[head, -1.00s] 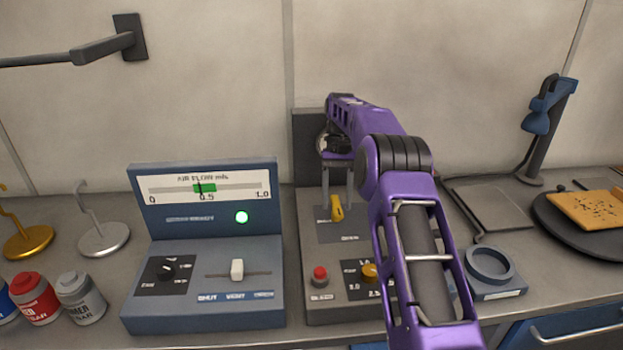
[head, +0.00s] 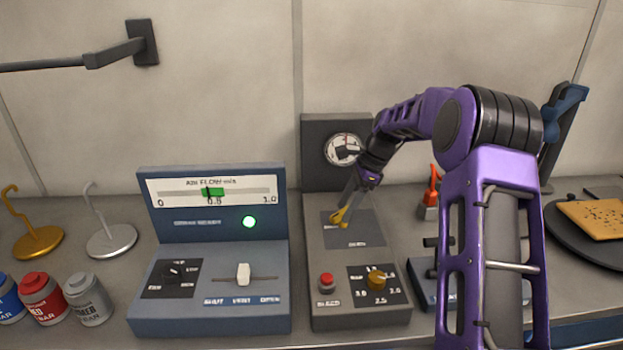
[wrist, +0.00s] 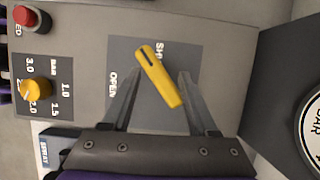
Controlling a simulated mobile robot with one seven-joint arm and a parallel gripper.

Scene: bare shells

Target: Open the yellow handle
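The yellow handle (head: 340,217) is on the dark plate of the grey middle console, below the arm's end. It also shows in the wrist view (wrist: 160,78), lying slantwise by the SHUT and OPEN labels. My gripper (head: 347,203) is right at the handle, its fingers reaching down to the plate. In the wrist view my gripper (wrist: 157,82) has its two fingers wide apart, one on each side of the handle. The handle's lower end lies close to the right finger; I cannot tell if they touch.
The console (head: 317,245) also carries a red button (head: 326,281), an orange knob (head: 376,280) and a gauge (head: 343,149) behind. A blue air-flow console (head: 212,315) stands to the left.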

